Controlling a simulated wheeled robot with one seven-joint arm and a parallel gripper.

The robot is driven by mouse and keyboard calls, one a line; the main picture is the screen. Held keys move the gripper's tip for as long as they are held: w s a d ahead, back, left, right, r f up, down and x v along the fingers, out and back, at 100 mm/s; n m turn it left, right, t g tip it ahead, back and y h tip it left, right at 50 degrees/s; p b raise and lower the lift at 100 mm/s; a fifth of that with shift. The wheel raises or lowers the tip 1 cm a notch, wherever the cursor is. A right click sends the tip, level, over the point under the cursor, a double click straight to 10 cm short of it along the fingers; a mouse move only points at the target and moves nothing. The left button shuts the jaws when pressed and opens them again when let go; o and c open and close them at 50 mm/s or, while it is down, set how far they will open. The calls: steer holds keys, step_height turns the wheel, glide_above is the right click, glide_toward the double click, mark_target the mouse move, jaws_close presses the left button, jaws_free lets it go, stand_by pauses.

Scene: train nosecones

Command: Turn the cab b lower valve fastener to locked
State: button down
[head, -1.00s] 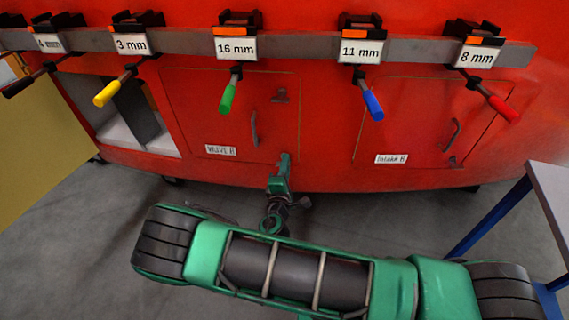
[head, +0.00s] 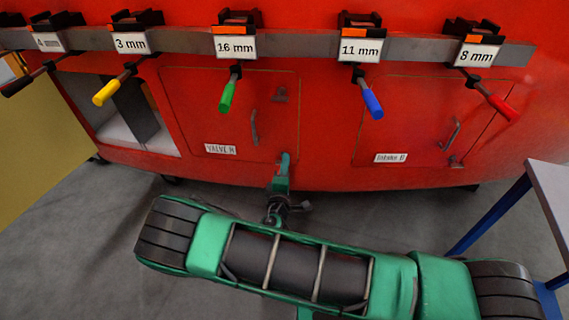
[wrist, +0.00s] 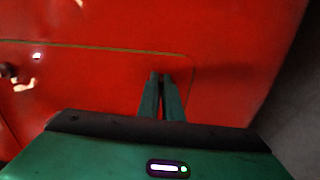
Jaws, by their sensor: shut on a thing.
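The valve B panel (head: 222,120) is a red door with a thin outline, a handle and a label (head: 221,149) on the red cab front. Its upper fastener (head: 279,95) shows near the panel's top right. My gripper (head: 284,156) reaches the panel's lower right corner, where its fingers cover the lower valve fastener. In the wrist view, my gripper's two green fingers (wrist: 160,77) are close together with their tips at the rounded panel corner. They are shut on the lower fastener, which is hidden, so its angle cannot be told.
A grey rail (head: 300,46) above carries several tools with coloured handles and size labels. The intake panel (head: 420,120) is to the right, with its own lower fastener (head: 455,161). A table (head: 553,195) with blue legs stands at right. An open bay (head: 135,130) is at left.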

steer(key=c, duration=1.9)
jaws_free()
steer(key=shift+d+f, duration=0.1)
steer(key=shift+f, duration=0.05)
steer(key=shift+c, duration=0.2)
steer(key=s+a, duration=0.1)
steer(key=s, duration=0.9)
steer(key=shift+s+a, duration=0.3)
steer(key=shift+a, duration=0.1)
